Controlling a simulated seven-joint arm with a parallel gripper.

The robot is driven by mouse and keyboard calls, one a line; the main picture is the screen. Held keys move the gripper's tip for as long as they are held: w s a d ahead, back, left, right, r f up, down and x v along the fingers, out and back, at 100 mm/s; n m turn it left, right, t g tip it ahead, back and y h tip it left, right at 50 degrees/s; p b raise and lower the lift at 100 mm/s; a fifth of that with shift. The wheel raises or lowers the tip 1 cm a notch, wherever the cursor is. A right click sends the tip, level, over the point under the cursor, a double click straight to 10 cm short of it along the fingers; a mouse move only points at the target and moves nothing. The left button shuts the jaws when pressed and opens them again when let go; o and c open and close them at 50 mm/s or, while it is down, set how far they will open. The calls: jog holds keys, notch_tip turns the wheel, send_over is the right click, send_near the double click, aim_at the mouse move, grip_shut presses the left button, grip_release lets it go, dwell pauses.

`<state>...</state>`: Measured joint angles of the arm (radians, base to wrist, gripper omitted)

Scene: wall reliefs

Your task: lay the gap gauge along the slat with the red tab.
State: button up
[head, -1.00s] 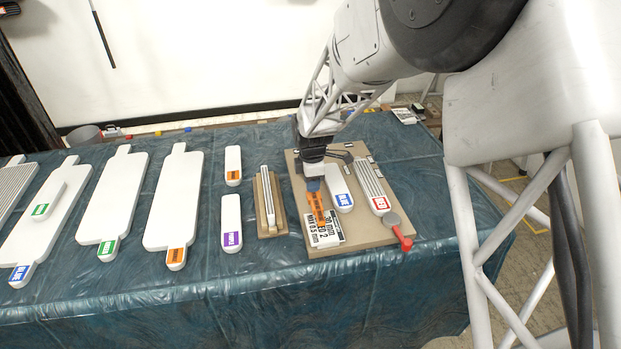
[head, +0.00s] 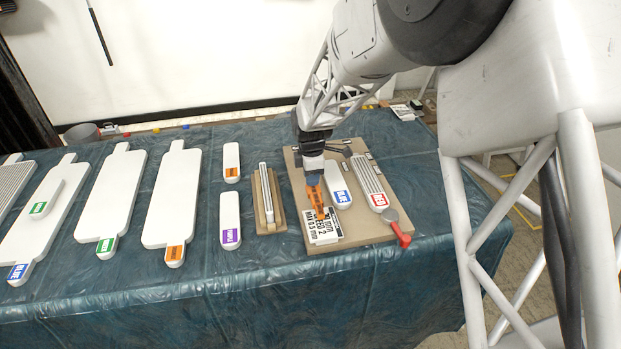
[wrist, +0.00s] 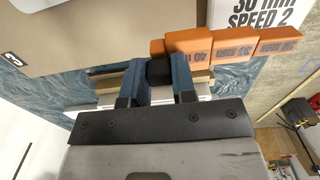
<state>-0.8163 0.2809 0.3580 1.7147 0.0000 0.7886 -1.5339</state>
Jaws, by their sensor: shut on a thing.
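The gap gauge (head: 318,199) is an orange stepped bar with dark printing. In the wrist view its orange steps (wrist: 232,46) run off to the right from a black block. My gripper (head: 313,178) is shut on that block, between its blue fingers (wrist: 160,78). The gauge is over the left part of the tan board, left of the slats. The slat with the red tab (head: 368,180) is a ribbed white bar on the board's right side, with its red label at the near end. The gauge is apart from it.
A white slat with a blue tab (head: 337,180) lies between the gauge and the red-tab slat. A printed white card (head: 323,230) lies on the tan board (head: 350,235). A red-handled round tool (head: 397,228) is at the board's right corner. White slats and boards lie left.

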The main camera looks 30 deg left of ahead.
jog(key=w+a, duration=0.1)
jog(key=w, duration=0.3)
jog(key=w+a+r, duration=0.1)
jog(key=w, duration=0.4)
jog(key=w+a+r, duration=0.1)
jog(key=w, duration=0.3)
jog(key=shift+w+a, duration=0.25)
jog(key=shift+a, duration=0.05)
jog(key=w, duration=1.2)
jog(key=shift+w+a+r, duration=0.2)
jog(key=shift+a+r, duration=0.05)
jog(key=shift+r, duration=0.15)
jog(key=shift+f, duration=0.25)
jog(key=shift+f, duration=1.95)
jog(key=shift+f, duration=1.75)
jog(key=o, duration=1)
